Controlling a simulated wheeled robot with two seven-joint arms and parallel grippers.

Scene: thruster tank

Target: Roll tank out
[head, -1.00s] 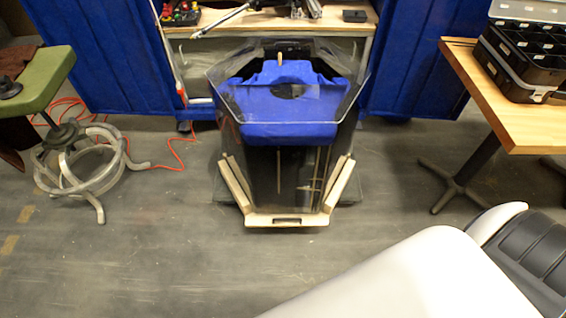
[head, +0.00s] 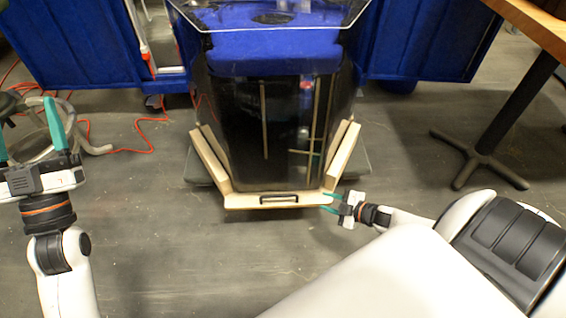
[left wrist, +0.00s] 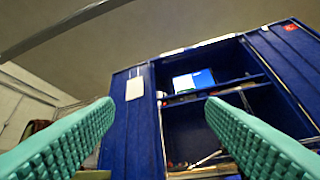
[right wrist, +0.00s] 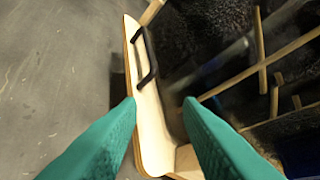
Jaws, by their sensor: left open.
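The tank (head: 225,120) is a clear, many-sided vessel with a blue part inside its top. It stands low on a pale wooden base (head: 240,201) with a dark handle (head: 279,199) on its front board. My right gripper (head: 329,203) is open at the right end of that board. In the right wrist view the board (right wrist: 148,120) and handle (right wrist: 147,55) lie ahead of and between the spread fingers; I cannot tell whether they touch. My left gripper (head: 29,132) is open and empty, raised at the far left, fingers pointing up.
Blue cabinet doors (head: 435,40) flank the tank, and the open cabinet (left wrist: 180,110) shows in the left wrist view. A table leg (head: 505,120) stands at right. A stool base (head: 35,140) and orange cord (head: 145,145) are at left. The floor in front is clear.

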